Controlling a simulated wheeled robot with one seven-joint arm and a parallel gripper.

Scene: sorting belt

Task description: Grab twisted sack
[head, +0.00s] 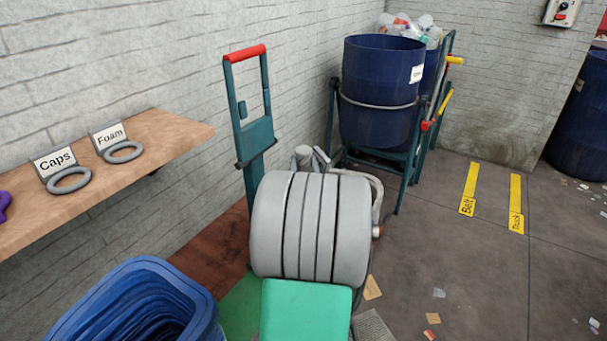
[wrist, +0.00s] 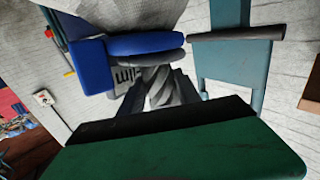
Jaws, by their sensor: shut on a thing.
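The sack (wrist: 120,12) is pale grey-white and fills the top of the wrist view. Its twisted grey neck (wrist: 165,92) shows folded and fanned below the blue fingers. My gripper (wrist: 155,52) is shut on the twisted neck, with two blue finger pads close together across it. I cannot tell there how far the sack extends.
A teal hand truck (head: 254,135) with a red handle stands behind my arm. A wooden shelf (head: 170,135) marked Caps and Foam is at the left. A blue bin (head: 70,295) is at the lower left. A dark blue drum (head: 380,90) stands behind.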

